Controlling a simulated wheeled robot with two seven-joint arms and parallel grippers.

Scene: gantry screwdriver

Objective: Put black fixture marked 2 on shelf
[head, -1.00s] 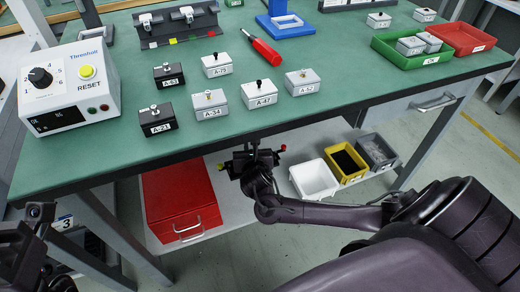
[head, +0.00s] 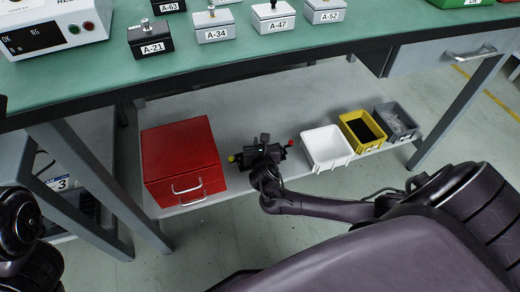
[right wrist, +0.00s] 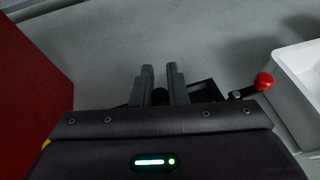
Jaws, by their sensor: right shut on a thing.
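The black fixture (head: 279,153) has a red ball knob at its right end and a yellow one at its left. No number is readable on it. My right gripper (head: 264,143) is shut on it and covers part of it. In the right wrist view, the fingers (right wrist: 160,76) are close together, with the fixture (right wrist: 205,90) partly hidden behind them and my wrist. The grey lower shelf (head: 270,100) lies under the green bench. The fixture is over the shelf's front part; I cannot tell whether it touches it. My left gripper is out of view.
A red drawer box (head: 180,150) stands left of the fixture, and a white bin (head: 326,147) stands close on its right. A yellow bin (head: 361,130) and a grey bin (head: 396,122) follow. The shelf behind the fixture is bare. The bench top (head: 110,80) overhangs it.

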